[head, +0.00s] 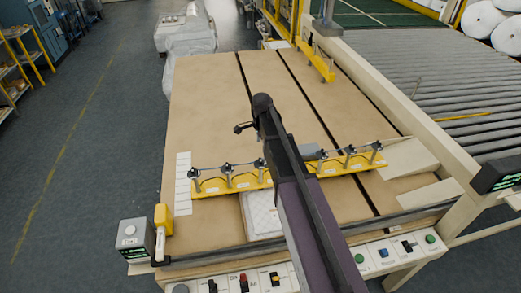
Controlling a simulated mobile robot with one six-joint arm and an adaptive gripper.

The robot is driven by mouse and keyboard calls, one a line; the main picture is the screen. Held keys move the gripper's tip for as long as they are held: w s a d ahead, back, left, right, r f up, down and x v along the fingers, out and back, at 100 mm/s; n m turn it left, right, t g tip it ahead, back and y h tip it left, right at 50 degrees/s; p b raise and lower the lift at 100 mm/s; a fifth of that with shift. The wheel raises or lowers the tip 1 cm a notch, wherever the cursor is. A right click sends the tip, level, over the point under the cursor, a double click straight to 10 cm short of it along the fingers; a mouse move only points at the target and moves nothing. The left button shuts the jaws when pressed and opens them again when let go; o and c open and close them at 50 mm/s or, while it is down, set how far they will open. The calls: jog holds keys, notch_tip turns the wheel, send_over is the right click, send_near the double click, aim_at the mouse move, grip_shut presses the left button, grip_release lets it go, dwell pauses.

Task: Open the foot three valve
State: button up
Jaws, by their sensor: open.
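A yellow bar (215,184) lies across the tan table in the head view, with a thin pipe along it. Several small dark valves stand on it in a row: one at the left end (195,173), one further right (228,167), and one close to my arm's left side (260,163). More stand right of my arm, including one near the right end (349,151). Foot numbers are too small to read, and my arm hides the bar's middle. The dark end that appears to be my gripper (240,127) is beyond the bar, open and apart from the valves.
The tan table (205,95) has dark slots and much clear surface behind the bar. A white pad (261,214) lies in front of it. A control panel with buttons (243,283) runs along the front edge. A roller conveyor (440,85) is at right.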

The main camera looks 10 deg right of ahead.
aim_at(261, 159)
jog(key=shift+w+r+m+p, duration=0.4)
jog(key=shift+w+r+p, duration=0.1)
jog(key=shift+w+r, duration=0.25)
jog(key=shift+w+r+m+p, duration=0.4)
jog(key=shift+w+r+p, duration=0.1)
jog(key=shift+r, duration=0.3)
jog(key=shift+f, duration=0.25)
notch_tip(261, 159, down, 13)
jog(key=b, duration=1.4)
jog(key=shift+f, duration=0.15)
grip_shut()
